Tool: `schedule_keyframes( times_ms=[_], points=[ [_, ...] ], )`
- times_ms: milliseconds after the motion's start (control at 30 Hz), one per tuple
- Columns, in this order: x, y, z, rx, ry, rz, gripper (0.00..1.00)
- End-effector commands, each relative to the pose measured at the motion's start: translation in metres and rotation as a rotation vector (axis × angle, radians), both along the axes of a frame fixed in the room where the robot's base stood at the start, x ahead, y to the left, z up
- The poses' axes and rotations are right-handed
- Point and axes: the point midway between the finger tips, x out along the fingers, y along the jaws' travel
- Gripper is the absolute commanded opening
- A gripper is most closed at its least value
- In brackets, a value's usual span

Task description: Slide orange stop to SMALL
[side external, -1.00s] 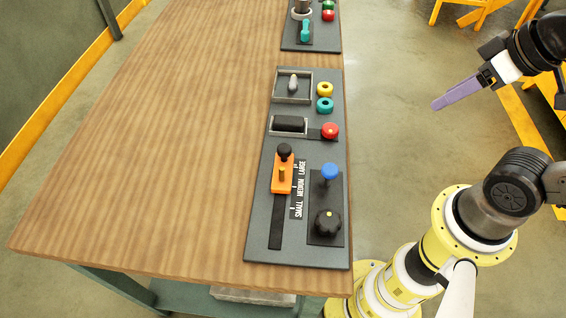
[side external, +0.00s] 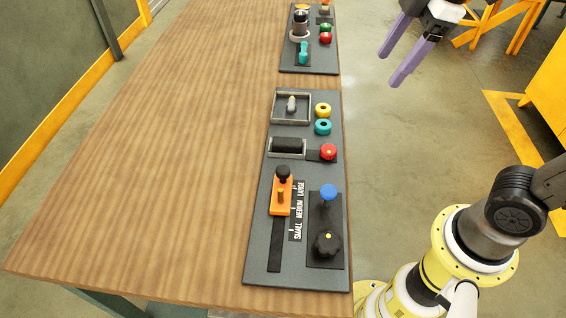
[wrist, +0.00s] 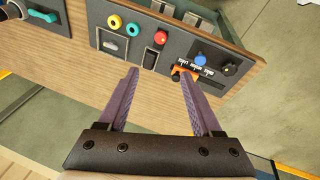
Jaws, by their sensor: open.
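The orange stop (side external: 281,205), with a black knob on top, sits on a dark slot at the left of the near panel (side external: 262,225). It stands at the LARGE end of the scale strip (side external: 298,212), which reads SMALL, MEDIUM, LARGE from near to far. In the wrist view the orange stop (wrist: 182,74) shows just beyond the right finger, which partly covers it. My gripper (side external: 390,68) has purple fingers spread open and empty, in the air to the right of the table and apart from the stop. Its fingers also fill the middle of the wrist view (wrist: 160,73).
A blue knob (side external: 328,192) and a black star knob (side external: 327,243) stand right of the scale. A red button (side external: 328,152), teal ring (side external: 323,127) and yellow ring (side external: 323,110) lie farther up. A second panel (side external: 292,68) is at the far end. The table's left side is clear.

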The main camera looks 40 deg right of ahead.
Motion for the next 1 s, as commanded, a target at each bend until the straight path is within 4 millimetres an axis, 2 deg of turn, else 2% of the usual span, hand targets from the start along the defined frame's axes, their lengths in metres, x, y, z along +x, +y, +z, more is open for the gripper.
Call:
schedule_keyframes(
  times_ms=[33,100,233,400,500,633,767,1000],
  points=[
    [0.017,0.014,-0.001,-0.021,0.030,0.084,0.66],
    [0.036,0.033,-0.005,-0.047,0.066,0.192,0.66],
    [0.067,0.074,-0.020,-0.086,0.135,0.365,0.66],
    [0.090,0.123,-0.051,-0.116,0.212,0.487,0.66],
    [0.092,0.142,-0.069,-0.129,0.249,0.527,0.66],
    [0.088,0.154,-0.085,-0.142,0.283,0.556,0.66],
    [0.087,0.156,-0.092,-0.143,0.283,0.561,0.66],
    [0.086,0.155,-0.133,-0.144,0.288,0.559,0.66]
  ],
)
